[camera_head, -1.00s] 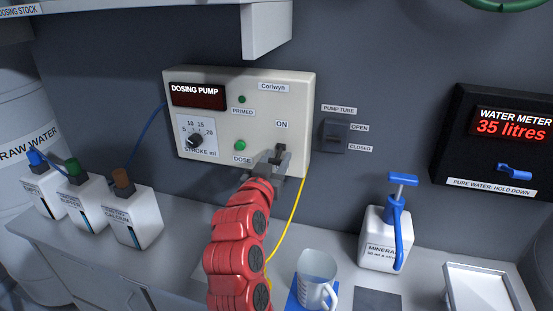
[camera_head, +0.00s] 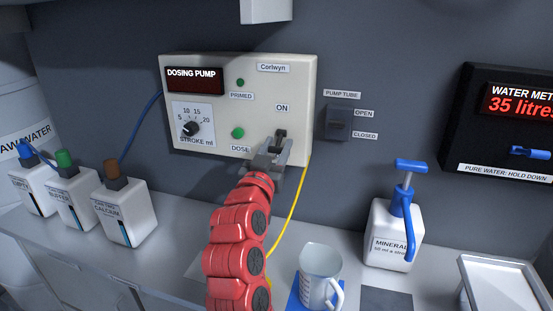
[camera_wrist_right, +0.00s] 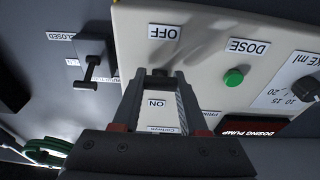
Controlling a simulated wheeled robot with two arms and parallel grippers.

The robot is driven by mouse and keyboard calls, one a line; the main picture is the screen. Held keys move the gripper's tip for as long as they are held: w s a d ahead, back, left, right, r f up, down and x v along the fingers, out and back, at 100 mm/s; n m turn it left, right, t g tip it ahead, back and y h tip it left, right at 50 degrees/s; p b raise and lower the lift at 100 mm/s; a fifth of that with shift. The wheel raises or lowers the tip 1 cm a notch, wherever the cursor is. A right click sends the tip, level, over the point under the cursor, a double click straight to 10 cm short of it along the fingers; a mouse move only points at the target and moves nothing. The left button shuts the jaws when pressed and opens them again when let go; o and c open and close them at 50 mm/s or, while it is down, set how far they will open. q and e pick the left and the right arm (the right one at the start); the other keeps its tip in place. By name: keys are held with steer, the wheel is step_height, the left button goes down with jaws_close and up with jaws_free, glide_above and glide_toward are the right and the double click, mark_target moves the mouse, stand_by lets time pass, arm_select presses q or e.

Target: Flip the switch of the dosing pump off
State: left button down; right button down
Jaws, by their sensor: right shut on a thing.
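The dosing pump (camera_head: 215,104) is a cream box on the wall with a dark display, a stroke knob and two green buttons. Its small dark switch (camera_head: 281,134) sits under the ON label at the lower right. My right gripper (camera_head: 272,152) is at the switch, its fingers closed around it. In the right wrist view, which is upside down, the switch (camera_wrist_right: 158,74) shows between the fingertips, with the OFF and ON labels on either side. The fingers partly hide the switch, and I cannot tell which way it is tipped. My left gripper is out of view.
The pump tube lever (camera_head: 338,123) is on the wall right of the pump. A yellow tube (camera_head: 296,213) hangs beside my right arm. A jug (camera_head: 320,268), a mineral bottle (camera_head: 391,237) and several capped bottles (camera_head: 122,211) stand on the counter.

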steer(key=shift+c, duration=2.2)
jaws_free()
steer(key=b+v, duration=0.3)
steer(key=v, duration=1.4)
steer(key=shift+s, duration=0.25)
